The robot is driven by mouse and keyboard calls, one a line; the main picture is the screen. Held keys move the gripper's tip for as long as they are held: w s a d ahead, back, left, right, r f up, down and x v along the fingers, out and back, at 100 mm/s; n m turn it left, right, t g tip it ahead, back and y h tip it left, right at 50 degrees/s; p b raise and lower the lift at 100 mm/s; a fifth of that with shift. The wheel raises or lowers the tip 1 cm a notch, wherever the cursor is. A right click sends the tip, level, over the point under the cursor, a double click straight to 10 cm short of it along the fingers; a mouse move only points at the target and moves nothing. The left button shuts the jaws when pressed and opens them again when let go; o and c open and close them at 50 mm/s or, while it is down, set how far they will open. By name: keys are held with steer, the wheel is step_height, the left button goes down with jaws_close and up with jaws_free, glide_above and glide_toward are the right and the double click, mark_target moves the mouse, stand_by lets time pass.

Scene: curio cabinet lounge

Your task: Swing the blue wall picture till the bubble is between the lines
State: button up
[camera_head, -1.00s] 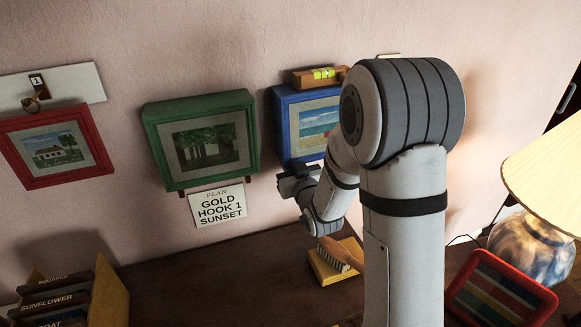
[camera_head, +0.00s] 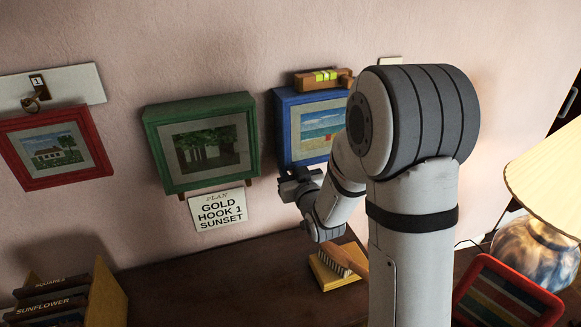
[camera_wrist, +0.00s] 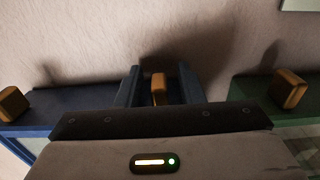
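The blue wall picture (camera_head: 283,130), a beach scene in a deep blue frame, hangs right of centre in the head view. My arm hides its right side. A wooden spirit level (camera_head: 303,82) with a yellow-green vial (camera_head: 326,76) sits along its top; the bubble's place between the lines is too small to tell. My gripper (camera_head: 291,180) is at the picture's lower left corner. In the wrist view my gripper (camera_wrist: 160,88) is open, its fingers either side of a wooden peg (camera_wrist: 158,88) with gaps visible. Another peg (camera_wrist: 12,103) shows by the blue frame (camera_wrist: 60,105).
A green picture (camera_head: 155,150) hangs close left, its peg (camera_wrist: 290,90) near my gripper in the wrist view. A red picture (camera_head: 20,160) hangs farther left. Below are a plan card (camera_head: 218,207), a brush (camera_head: 343,262), a book rack (camera_head: 112,290) and a lamp (camera_head: 548,165).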

steer(key=b+v, duration=0.5)
steer(key=v, duration=0.2)
steer(key=shift+s+b, duration=0.15)
steer(key=shift+b, duration=0.25)
steer(key=shift+d, duration=0.1)
steer(key=s+d+r+m+g+h+p, duration=0.1)
steer(key=s+d+g+h+p, duration=0.1)
steer(key=s+g, duration=0.5)
steer(key=s+d+r+m+g+h+p, duration=0.1)
steer(key=s+d+g+p, duration=0.3)
steer(key=s, duration=1.2)
steer(key=m+g+h+p, duration=0.1)
steer(key=g, duration=0.2)
steer(key=shift+s+d+g, duration=0.25)
steer(key=shift+s+g, duration=0.1)
steer(key=shift+g, duration=0.05)
steer(key=shift+w, duration=0.1)
